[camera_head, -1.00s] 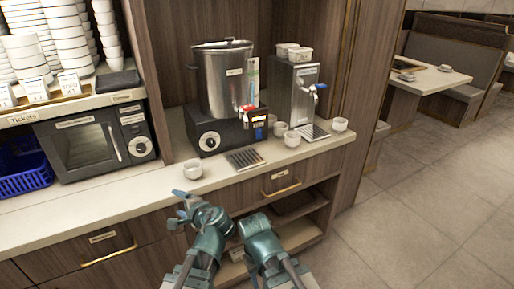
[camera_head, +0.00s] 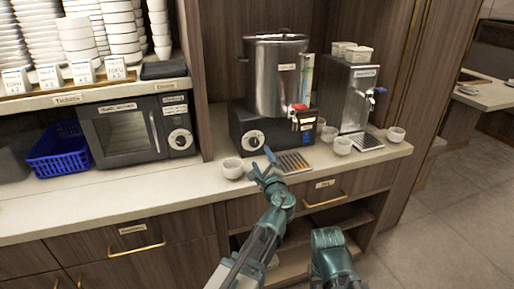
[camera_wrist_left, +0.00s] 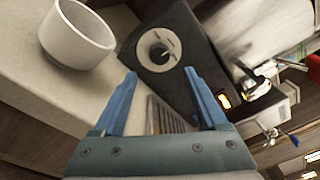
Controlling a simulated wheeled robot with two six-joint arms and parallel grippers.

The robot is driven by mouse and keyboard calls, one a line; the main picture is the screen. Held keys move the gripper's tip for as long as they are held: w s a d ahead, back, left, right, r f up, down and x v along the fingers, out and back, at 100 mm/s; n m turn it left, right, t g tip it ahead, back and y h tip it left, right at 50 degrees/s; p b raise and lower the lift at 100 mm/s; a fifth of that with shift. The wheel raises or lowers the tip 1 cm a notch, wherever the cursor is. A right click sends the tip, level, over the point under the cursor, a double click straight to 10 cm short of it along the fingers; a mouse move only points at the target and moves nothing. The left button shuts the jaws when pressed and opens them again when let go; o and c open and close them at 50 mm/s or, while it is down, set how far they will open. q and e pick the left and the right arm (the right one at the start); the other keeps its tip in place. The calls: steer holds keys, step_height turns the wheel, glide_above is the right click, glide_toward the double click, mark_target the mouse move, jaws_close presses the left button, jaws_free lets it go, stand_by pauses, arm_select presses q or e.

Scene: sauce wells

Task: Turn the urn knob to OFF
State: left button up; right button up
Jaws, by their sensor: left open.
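The steel urn (camera_head: 276,78) stands on a black base (camera_head: 238,122) at the back of the counter. Its round knob (camera_head: 253,139) sits on a pale dial on the base's front. In the left wrist view the dark knob (camera_wrist_left: 159,52) is ahead, between and beyond the fingertips; its setting is too small to read. My left gripper (camera_head: 261,161) is open and empty, in front of and below the knob, apart from it. It also shows in the left wrist view (camera_wrist_left: 160,76). Only a teal part of my right arm shows; its gripper is not seen.
A white cup (camera_head: 232,169) stands left of the gripper, close by. A drip tray (camera_head: 293,163) lies below the urn's red tap (camera_head: 299,107). A second dispenser (camera_head: 345,95) and several cups stand to the right. A microwave (camera_head: 135,133) is at left. The counter's front left is clear.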

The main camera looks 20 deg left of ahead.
mark_target(255, 144)
arm_select(q)
steer(key=x, duration=0.8)
steer(key=shift+a, duration=0.15)
steer(key=shift+c, duration=0.2)
jaws_close()
